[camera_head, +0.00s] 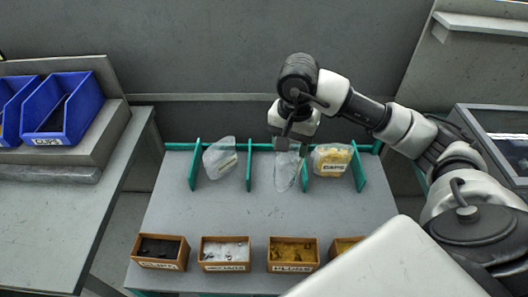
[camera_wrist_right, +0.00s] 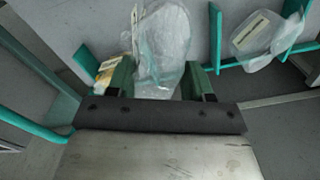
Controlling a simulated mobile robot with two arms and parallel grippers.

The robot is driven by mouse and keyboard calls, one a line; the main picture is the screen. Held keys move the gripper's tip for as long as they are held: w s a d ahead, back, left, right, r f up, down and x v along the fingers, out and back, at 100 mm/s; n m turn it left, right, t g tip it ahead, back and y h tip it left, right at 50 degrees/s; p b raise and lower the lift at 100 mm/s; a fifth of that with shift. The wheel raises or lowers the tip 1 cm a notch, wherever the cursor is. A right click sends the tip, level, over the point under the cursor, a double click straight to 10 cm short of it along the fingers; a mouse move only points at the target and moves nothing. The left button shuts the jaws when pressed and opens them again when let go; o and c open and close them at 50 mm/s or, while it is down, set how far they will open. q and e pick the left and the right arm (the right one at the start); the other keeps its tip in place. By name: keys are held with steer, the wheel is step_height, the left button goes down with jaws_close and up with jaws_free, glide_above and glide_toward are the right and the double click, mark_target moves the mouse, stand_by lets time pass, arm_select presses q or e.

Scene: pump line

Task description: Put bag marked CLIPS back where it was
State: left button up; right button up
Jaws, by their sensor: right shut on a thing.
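My right gripper (camera_head: 292,140) reaches down over the teal-divided rack at the back of the grey table. It is shut on a clear bag (camera_head: 287,174) with pale contents, which hangs at the middle slot between two dividers. In the right wrist view the bag (camera_wrist_right: 165,42) sits between the green fingers (camera_wrist_right: 160,82). Its label is edge-on and I cannot read it, so I cannot tell whether it says CLIPS. Whether the bag touches the table is unclear. My left gripper is not in view.
A clear bag (camera_head: 219,160) leans in the left slot; a yellow-filled bag marked CAPS (camera_head: 331,160) stands in the right slot. Several labelled brown boxes (camera_head: 160,252) line the table's front edge. Blue bins (camera_head: 66,112) stand at left. The table's middle (camera_head: 240,212) is clear.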

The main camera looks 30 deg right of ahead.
steer(key=w+d+f+p, duration=0.3)
steer(key=w+f, duration=0.6)
steer(key=f, duration=0.1)
steer(key=shift+w+d+f+p, duration=0.3)
steer(key=shift+d+f+p, duration=0.05)
steer(key=shift+d+f, duration=0.05)
steer(key=o, duration=0.9)
steer(key=shift+c, duration=0.2)
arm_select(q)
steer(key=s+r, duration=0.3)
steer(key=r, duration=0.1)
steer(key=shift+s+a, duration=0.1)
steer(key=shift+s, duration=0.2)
arm_select(e)
steer(key=shift+o, duration=0.2)
steer(key=shift+r, duration=0.1)
